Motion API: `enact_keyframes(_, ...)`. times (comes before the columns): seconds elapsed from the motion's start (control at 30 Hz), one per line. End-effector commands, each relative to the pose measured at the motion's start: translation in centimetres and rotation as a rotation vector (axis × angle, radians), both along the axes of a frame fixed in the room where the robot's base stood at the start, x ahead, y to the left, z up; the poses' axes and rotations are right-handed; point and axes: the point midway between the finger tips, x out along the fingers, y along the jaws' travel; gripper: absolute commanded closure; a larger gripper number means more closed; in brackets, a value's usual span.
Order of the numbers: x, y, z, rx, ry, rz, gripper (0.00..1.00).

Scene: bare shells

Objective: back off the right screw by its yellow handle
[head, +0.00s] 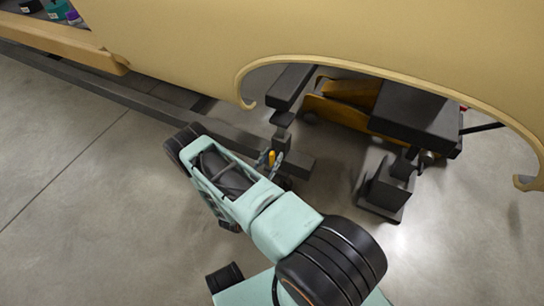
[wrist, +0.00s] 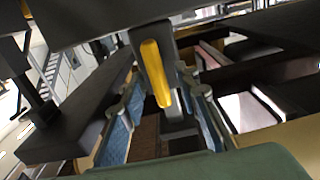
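A small upright yellow handle (head: 271,157) shows at the dark clamp under the tan body shell's arch. In the wrist view the yellow handle (wrist: 155,72) is large and slightly tilted, in front of a grey post. My gripper (head: 270,160) is at the handle, one finger on each side. In the wrist view my gripper (wrist: 163,98) has its blue-padded fingers apart, with the handle's lower end between them. I see a gap on both sides and no clear contact. The screw itself is hidden behind the handle and clamp parts.
The tan shell (head: 330,35) overhangs the clamp, its arch edge close above. A dark rail (head: 130,97) runs left. A second dark clamp stand (head: 385,190) and an orange-yellow machine (head: 340,105) stand to the right. The grey floor (head: 80,220) at left is clear.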

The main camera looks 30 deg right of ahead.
Motion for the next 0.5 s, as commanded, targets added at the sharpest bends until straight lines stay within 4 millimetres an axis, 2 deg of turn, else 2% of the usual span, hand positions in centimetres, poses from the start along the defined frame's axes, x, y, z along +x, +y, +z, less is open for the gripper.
enact_keyframes(0.03,0.00,0.00,0.00,0.000,0.000,0.000,0.74)
enact_keyframes(0.27,0.01,-0.02,0.01,0.000,0.000,0.000,1.00)
enact_keyframes(0.5,0.03,-0.02,0.01,-0.002,0.002,0.000,1.00)
